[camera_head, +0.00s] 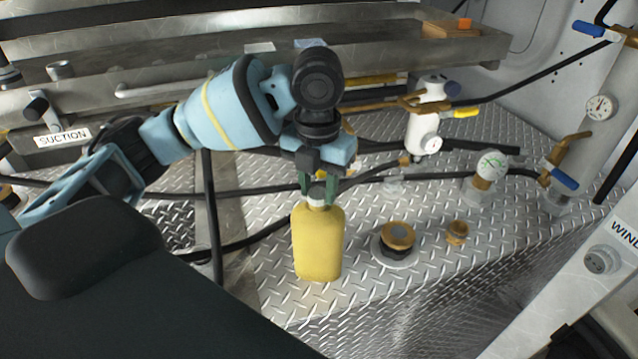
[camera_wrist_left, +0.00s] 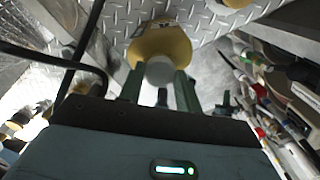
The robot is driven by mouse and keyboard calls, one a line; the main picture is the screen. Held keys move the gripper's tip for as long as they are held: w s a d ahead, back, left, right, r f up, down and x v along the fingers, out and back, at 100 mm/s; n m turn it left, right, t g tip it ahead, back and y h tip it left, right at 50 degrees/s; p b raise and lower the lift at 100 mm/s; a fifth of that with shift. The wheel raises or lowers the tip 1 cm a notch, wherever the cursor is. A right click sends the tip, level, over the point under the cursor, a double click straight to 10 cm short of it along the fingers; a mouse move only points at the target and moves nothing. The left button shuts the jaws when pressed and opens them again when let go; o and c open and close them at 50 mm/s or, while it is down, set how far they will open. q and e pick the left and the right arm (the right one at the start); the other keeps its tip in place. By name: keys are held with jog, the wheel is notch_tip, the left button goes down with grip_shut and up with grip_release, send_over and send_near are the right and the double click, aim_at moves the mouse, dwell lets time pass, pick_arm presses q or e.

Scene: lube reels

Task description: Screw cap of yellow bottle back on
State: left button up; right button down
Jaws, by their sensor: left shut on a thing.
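The yellow bottle (camera_head: 318,244) stands upright on the diamond-plate deck in the middle of the head view. A pale whitish cap (camera_head: 317,196) shows at its top, between the green fingers of my left gripper (camera_head: 318,185). The left gripper comes down from above and is shut on the cap. In the left wrist view the yellow bottle (camera_wrist_left: 160,40) lies beyond the round pale cap (camera_wrist_left: 160,70), with the left gripper's fingers (camera_wrist_left: 158,85) on either side of it. Whether the cap is fully seated cannot be told. My right gripper is in neither view.
A brass-topped fitting (camera_head: 397,237) and a smaller brass fitting (camera_head: 457,233) stand right of the bottle. A white filter with a gauge (camera_head: 424,125) and black hoses lie behind. A metal tray (camera_head: 400,50) spans the back. The deck's front edge drops away near the bottle.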

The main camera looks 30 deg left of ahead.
pick_arm(q)
jog(key=shift+m, duration=0.4)
jog(key=m, duration=0.5)
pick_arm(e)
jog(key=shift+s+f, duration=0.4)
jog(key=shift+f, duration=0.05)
pick_arm(q)
jog(key=m+b, duration=0.1)
jog(key=m, duration=0.2)
jog(key=shift+f, duration=0.1)
jog(key=shift+m, duration=1.2)
jog(key=o, duration=1)
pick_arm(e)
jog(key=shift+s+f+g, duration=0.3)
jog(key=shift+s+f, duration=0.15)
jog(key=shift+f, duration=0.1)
pick_arm(q)
jog(key=shift+o, duration=0.5)
